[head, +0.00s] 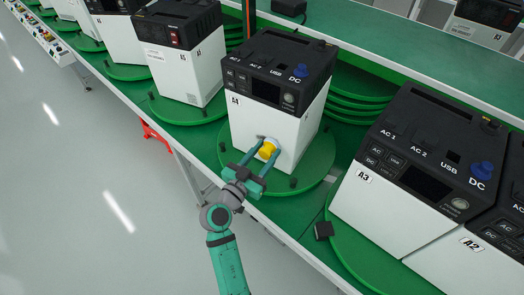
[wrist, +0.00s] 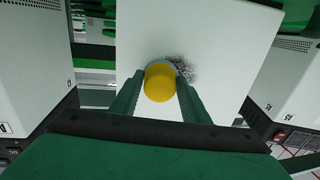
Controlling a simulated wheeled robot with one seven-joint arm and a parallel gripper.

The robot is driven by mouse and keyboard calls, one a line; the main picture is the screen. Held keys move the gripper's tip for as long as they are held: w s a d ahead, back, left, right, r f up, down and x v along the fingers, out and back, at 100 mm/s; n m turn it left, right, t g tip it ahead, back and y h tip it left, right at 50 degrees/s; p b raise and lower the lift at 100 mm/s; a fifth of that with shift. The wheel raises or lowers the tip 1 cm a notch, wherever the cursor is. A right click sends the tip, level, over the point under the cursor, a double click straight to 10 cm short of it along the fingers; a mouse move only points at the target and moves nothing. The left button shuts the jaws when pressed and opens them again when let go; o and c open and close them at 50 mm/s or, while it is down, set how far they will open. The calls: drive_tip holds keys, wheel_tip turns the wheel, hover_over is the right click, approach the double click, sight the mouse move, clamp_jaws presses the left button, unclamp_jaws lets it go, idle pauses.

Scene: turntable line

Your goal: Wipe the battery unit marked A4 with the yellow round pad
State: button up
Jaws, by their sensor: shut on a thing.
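The battery unit marked A4 (head: 245,130) is a white box with a black top panel, standing on a green round turntable (head: 318,168). My gripper (head: 262,154) is shut on the yellow round pad (head: 268,149) at the lower part of A4's white front face. In the wrist view the yellow pad (wrist: 160,83) sits between both fingers, against or very close to the white face (wrist: 225,50); contact cannot be told. A dark grey smudge (wrist: 185,70) shows on the face beside the pad, at its upper right. The pad hides part of the face.
Unit A3 (head: 385,205) stands to the right, with A2 (head: 470,260) beyond it. Another white unit (head: 185,70) stands to the left on its own turntable.

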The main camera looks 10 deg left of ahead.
drive_tip(key=shift+s+d, duration=0.3)
drive_tip(key=shift+d, duration=0.5)
drive_tip(key=shift+s+d, duration=0.25)
drive_tip(key=shift+d, duration=0.5)
drive_tip(key=shift+a, duration=0.15)
drive_tip(key=shift+w+a, duration=0.35)
drive_tip(key=shift+a, duration=0.35)
drive_tip(key=shift+w+a, duration=0.35)
drive_tip(key=shift+a, duration=0.35)
drive_tip(key=shift+w+a+r, duration=0.1)
drive_tip(key=shift+w+a, duration=0.15)
drive_tip(key=shift+a, duration=0.25)
drive_tip(key=shift+w+a, duration=0.2)
drive_tip(key=shift+a, duration=0.25)
drive_tip(key=shift+c, duration=1)
drive_tip(key=shift+w+a, duration=0.25)
drive_tip(key=shift+a, duration=0.45)
drive_tip(key=shift+w+a, duration=0.25)
drive_tip(key=shift+a, duration=0.5)
drive_tip(key=shift+w+a, duration=0.25)
drive_tip(key=shift+a, duration=0.45)
drive_tip(key=shift+w, duration=0.2)
drive_tip(key=shift+d, duration=0.1)
